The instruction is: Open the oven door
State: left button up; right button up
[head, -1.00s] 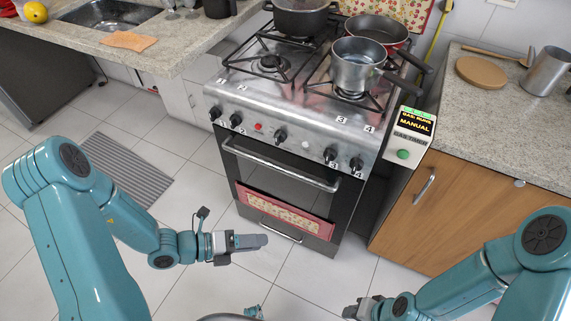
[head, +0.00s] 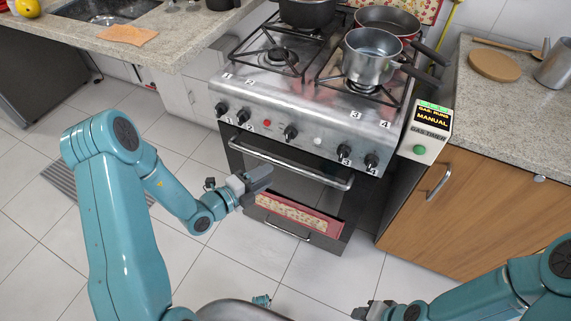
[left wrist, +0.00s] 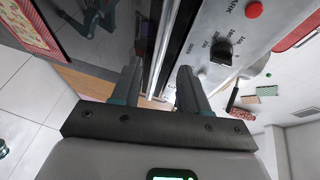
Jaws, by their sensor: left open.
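The oven door (head: 283,181) is a dark panel on the front of the stove and looks closed. A long silver handle bar (head: 300,168) runs across its top. My left gripper (head: 262,175) is open in front of the left part of the door, just below the handle in the head view. In the left wrist view, the handle bar (left wrist: 165,40) runs lengthwise between the two spread fingers (left wrist: 160,85); I cannot tell whether they touch it. My right gripper (head: 362,311) is low at the bottom edge, away from the stove, and its jaws are unclear.
A pot (head: 372,58) and pans stand on the stove top. Several knobs (head: 290,132) line the panel above the handle. A red patterned cloth (head: 298,215) shows low on the oven front. A wooden cabinet (head: 465,205) stands right; tiled floor in front is free.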

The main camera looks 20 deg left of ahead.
aim_at(286, 163)
pick_arm(q)
jog(key=x, duration=0.8)
jog(key=shift+w+d+f, duration=0.1)
jog(key=shift+w, duration=0.05)
grip_shut()
